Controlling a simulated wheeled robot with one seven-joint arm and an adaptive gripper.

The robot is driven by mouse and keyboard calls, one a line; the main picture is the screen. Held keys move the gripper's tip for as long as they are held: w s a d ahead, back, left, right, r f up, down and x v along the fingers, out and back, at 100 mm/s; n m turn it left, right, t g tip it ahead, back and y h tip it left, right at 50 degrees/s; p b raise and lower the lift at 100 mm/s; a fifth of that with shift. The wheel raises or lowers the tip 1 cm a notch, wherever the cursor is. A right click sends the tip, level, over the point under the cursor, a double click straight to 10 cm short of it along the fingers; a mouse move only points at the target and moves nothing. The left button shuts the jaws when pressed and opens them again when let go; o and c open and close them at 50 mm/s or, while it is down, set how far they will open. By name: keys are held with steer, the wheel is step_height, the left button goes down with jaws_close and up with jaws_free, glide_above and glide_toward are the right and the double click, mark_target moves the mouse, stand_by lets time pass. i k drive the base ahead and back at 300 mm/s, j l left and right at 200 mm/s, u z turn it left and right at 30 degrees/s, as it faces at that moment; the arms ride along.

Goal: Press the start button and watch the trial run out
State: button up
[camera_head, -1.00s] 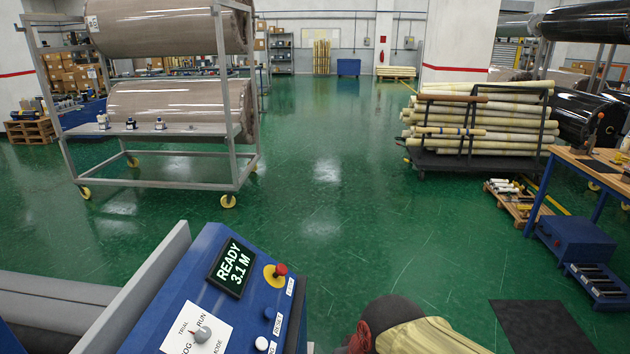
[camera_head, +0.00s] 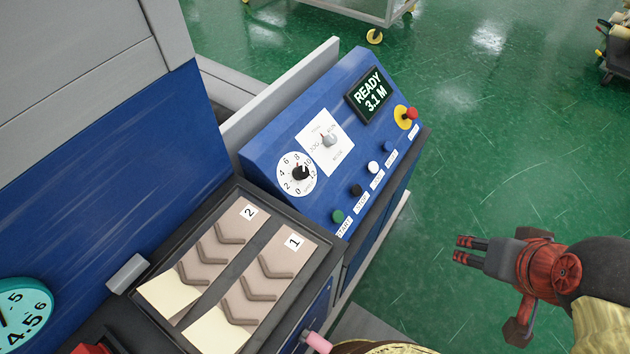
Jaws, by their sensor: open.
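The blue control console (camera_head: 272,143) stands in the middle of the head view. Its green button (camera_head: 338,216), labelled START, is at the near end of a button row. A black button (camera_head: 356,190), a white button (camera_head: 373,167) and a blue button (camera_head: 390,146) follow it up the panel. The display (camera_head: 369,94) reads READY 3.1 M. The mode selector (camera_head: 328,139) sits on a white plate, and a numbered dial (camera_head: 297,174) is below it. My gripper (camera_head: 463,250) is open and empty, to the right of the console over the floor, apart from the buttons.
A red emergency knob (camera_head: 410,113) on a yellow base is at the console's far corner. A dark tray (camera_head: 228,277) holds strips marked 1 and 2. A teal round gauge (camera_head: 22,312) is at lower left. Green floor (camera_head: 480,130) is clear right of the console.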

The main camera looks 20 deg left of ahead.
mark_target(337, 215)
steer(key=u, duration=0.9)
